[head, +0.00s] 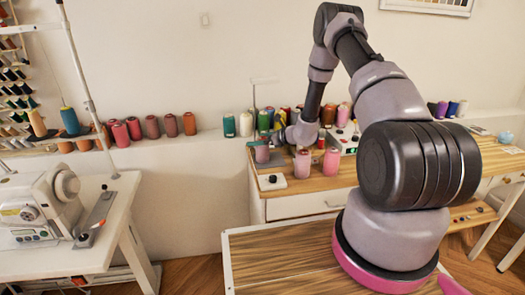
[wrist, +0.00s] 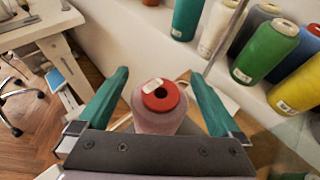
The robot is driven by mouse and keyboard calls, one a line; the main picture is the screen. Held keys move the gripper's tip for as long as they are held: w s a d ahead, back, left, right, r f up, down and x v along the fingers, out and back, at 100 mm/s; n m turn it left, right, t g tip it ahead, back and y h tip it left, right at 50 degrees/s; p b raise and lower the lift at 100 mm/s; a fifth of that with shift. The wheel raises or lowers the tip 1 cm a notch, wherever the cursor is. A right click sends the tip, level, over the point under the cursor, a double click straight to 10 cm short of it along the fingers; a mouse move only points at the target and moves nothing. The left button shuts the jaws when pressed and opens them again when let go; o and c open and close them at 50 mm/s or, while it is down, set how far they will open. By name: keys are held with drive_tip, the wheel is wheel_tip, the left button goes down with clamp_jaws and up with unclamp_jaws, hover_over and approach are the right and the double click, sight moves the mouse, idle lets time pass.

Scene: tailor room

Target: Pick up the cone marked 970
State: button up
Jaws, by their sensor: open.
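A mauve-pink thread cone (wrist: 158,122) with a red top and a small white label stands between the fingers of my gripper (wrist: 160,74) in the wrist view. The label is too small to read, so I cannot tell whether it says 970. The two teal fingers are open, one on each side of the cone, with a visible gap to it. In the head view my gripper (head: 268,138) is low over the left end of the wooden table, at a pink cone (head: 262,154). Another pink cone (head: 302,164) stands to its right.
Green (wrist: 264,49), teal, white and yellow cones stand on the ledge behind in the wrist view. In the head view a small white box (head: 271,182) sits at the table's front left. A sewing machine (head: 40,205) is on the white table at left.

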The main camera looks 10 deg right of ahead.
drive_tip(key=shift+w+a+f, duration=0.2)
drive_tip(key=shift+w+a, duration=0.05)
drive_tip(key=shift+w, duration=0.1)
clamp_jaws()
